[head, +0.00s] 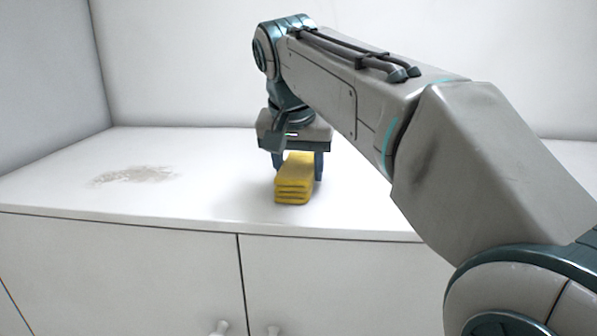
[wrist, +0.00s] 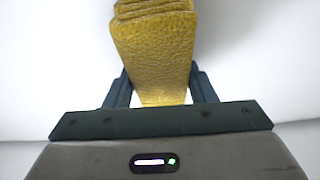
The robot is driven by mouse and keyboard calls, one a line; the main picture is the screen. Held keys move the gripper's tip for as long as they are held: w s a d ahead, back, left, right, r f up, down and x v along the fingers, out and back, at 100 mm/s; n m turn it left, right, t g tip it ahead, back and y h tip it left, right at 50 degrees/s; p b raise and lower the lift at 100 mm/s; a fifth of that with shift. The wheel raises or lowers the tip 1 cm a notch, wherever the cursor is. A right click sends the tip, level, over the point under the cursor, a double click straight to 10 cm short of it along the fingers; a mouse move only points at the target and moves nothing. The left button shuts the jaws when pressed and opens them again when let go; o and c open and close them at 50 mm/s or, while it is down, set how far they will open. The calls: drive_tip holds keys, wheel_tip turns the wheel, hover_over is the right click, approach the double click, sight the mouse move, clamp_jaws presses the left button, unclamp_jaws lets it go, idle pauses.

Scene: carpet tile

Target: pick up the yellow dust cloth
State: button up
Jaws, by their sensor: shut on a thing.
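The yellow dust cloth (head: 294,180) is folded into a thick stack of layers on the white cabinet top, near its front edge. My gripper (head: 298,168) points down over it, with one finger on each side, shut on the cloth. In the wrist view the cloth (wrist: 153,50) runs up from between the two fingers of my gripper (wrist: 158,92). Its underside is hidden, and I cannot tell whether it is clear of the surface.
A brownish dust patch (head: 134,175) lies on the white cabinet top (head: 75,205) to the left. White walls stand behind and at the left. Cabinet doors with knobs (head: 220,327) are below the front edge. The top around the cloth is clear.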

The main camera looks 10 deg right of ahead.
sight(300, 159)
drive_tip(key=shift+r, duration=0.5)
wheel_tip(300, 159, up, 3)
drive_tip(key=shift+w+r, duration=0.1)
drive_tip(key=shift+r, duration=0.1)
drive_tip(key=s+d+r, duration=0.5)
drive_tip(key=d+r, duration=0.1)
drive_tip(key=d, duration=0.4)
drive_tip(key=shift+d+r, duration=0.3)
drive_tip(key=shift+d, duration=0.05)
drive_tip(key=o, duration=0.4)
drive_tip(key=c, duration=0.3)
